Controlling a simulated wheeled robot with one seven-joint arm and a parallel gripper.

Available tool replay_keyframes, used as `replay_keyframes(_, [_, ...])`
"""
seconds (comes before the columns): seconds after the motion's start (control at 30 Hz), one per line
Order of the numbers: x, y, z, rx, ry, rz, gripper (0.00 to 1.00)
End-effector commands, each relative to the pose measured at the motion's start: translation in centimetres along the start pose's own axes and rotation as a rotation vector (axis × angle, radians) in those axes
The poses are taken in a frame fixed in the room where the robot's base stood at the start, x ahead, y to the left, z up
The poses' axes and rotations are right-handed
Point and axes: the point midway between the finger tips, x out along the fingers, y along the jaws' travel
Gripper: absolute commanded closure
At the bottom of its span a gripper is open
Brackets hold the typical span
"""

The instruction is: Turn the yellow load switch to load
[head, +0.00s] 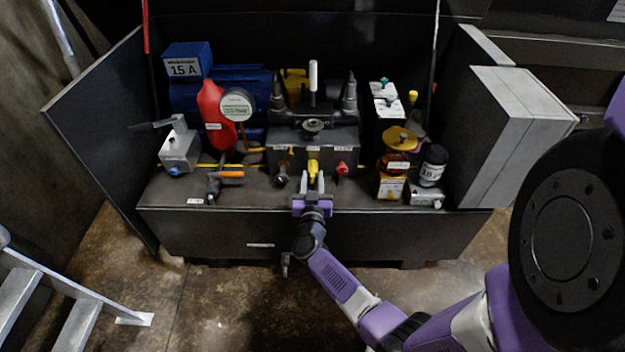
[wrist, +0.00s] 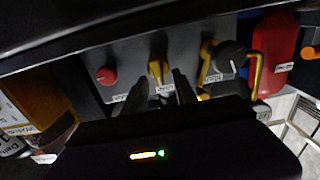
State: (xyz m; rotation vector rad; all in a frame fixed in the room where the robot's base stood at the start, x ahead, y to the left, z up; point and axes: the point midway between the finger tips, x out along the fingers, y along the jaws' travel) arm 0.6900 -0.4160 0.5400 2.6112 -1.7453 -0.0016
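The yellow load switch (head: 313,167) sits on the front face of the dark central valve block, between a black knob and a red knob. In the wrist view the yellow switch (wrist: 160,70) stands just beyond and between the fingertips. My gripper (head: 313,180) is directly in front of it, with its two fingers apart and nothing held. In the wrist view my gripper (wrist: 161,82) has dark fingers on either side of the switch's line, with no clear contact. The label plates by the switch are too small to read.
The red knob (head: 343,169) and the black knob (head: 281,178) flank the switch closely. An orange-handled valve (head: 230,174) is at left, and an amber bowl unit (head: 397,150) and black canister (head: 432,165) are at right.

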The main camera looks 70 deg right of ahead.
Motion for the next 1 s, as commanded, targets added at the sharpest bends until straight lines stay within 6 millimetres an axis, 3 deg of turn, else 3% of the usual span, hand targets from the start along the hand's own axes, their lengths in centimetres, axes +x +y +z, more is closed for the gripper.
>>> replay_keyframes(0.07, [-0.02, 0.00, -0.01, 0.000, 0.000, 0.000, 0.66])
replay_keyframes(0.23, [-0.03, -0.01, -0.01, 0.001, 0.000, 0.000, 1.00])
replay_keyframes(0.67, [-0.08, -0.05, -0.01, 0.033, 0.001, -0.001, 1.00])
replay_keyframes(1.0, [-0.12, 0.19, 0.02, 0.245, 0.001, -0.002, 1.00])
